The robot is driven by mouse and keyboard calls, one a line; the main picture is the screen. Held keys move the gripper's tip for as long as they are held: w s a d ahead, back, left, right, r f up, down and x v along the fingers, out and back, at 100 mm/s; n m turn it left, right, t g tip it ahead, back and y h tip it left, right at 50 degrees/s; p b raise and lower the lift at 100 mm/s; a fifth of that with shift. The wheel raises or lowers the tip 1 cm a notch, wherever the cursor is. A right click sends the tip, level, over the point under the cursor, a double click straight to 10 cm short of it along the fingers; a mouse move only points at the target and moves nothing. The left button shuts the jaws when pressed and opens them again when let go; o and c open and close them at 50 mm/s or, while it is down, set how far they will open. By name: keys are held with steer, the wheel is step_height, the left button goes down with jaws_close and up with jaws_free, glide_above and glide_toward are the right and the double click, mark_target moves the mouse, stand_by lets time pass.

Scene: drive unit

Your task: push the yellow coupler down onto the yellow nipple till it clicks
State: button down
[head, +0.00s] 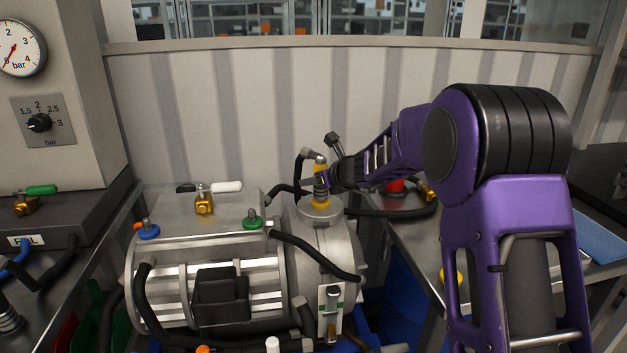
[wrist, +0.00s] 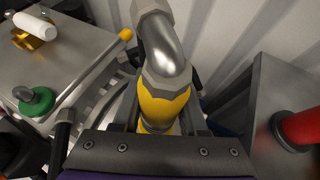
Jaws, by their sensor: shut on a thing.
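The yellow coupler (head: 320,168) stands upright over the round end housing of the drive unit, with a metal elbow and dark hose at its top. My gripper (head: 322,183) comes from the right and is shut on the coupler. In the wrist view the coupler (wrist: 162,106) sits between the two fingers, below the grey elbow (wrist: 166,55). The yellow nipple's collar (head: 320,204) shows on the housing directly below the coupler. The fingers partly hide the joint between them, so I cannot tell whether they are fully engaged. The nipple is hidden in the wrist view.
The drive unit (head: 215,280) has a blue fitting (head: 148,231), a green fitting (head: 252,222) and a white-handled valve (head: 205,202) on top. Black hoses loop around it. A red part (head: 393,186) stands on the right bench. A ribbed wall rises behind.

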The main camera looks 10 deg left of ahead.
steer(key=shift+f, duration=0.5)
stand_by(0.3)
steer(key=shift+c, duration=1.8)
jaws_free()
